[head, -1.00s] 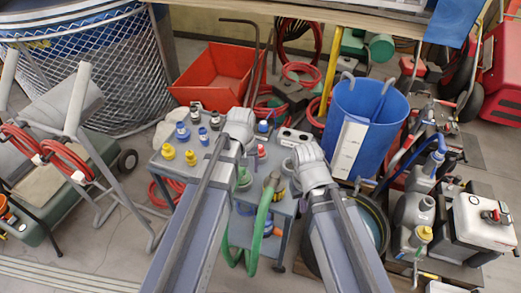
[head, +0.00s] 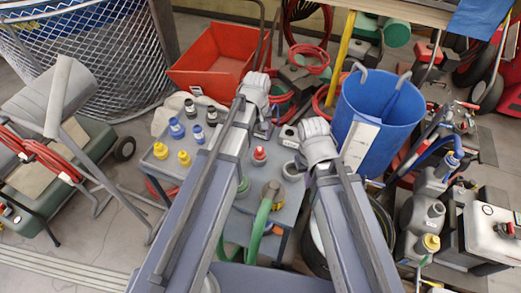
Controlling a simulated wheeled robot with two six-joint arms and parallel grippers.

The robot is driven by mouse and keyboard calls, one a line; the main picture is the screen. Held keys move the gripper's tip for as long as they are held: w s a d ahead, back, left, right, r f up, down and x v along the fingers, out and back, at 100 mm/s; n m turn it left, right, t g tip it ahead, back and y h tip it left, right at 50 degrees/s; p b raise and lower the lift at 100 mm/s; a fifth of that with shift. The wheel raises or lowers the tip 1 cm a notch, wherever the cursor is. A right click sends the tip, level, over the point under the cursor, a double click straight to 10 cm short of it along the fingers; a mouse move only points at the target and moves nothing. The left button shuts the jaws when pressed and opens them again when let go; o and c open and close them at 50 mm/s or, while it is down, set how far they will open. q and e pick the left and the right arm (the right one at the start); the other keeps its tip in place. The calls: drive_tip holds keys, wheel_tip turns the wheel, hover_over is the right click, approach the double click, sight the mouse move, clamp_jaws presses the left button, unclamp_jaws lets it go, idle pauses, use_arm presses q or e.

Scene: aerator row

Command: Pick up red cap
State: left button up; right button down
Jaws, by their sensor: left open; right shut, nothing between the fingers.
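The red cap (head: 260,155) stands on the grey cart top (head: 285,200), between my two forearms. My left gripper (head: 258,100) is above the far side of the cart, beyond the red cap and apart from it. It is open, and its fingers are mostly hidden behind the wrist. My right gripper (head: 318,148) is to the right of the red cap, over the cart's right edge. It is shut and empty, with its fingertips hard to see.
Yellow caps (head: 161,151), blue caps (head: 177,128) and black caps (head: 191,108) stand on the cart's left side. A green hose (head: 262,225) rises near the front. A blue bin (head: 375,110) stands close at right, a red tub (head: 212,72) behind.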

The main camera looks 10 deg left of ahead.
sight(260, 149)
use_arm(q)
drive_tip(key=shift+w+d+f+b, duration=0.1)
drive_tip(key=shift+d+f+b, duration=0.05)
drive_tip(key=shift+f+b, duration=1.85)
drive_tip(key=shift+d+f+b, duration=0.15)
drive_tip(key=shift+f+b, duration=1.75)
drive_tip(key=shift+f, duration=0.1)
drive_tip(key=shift+r, duration=0.1)
clamp_jaws()
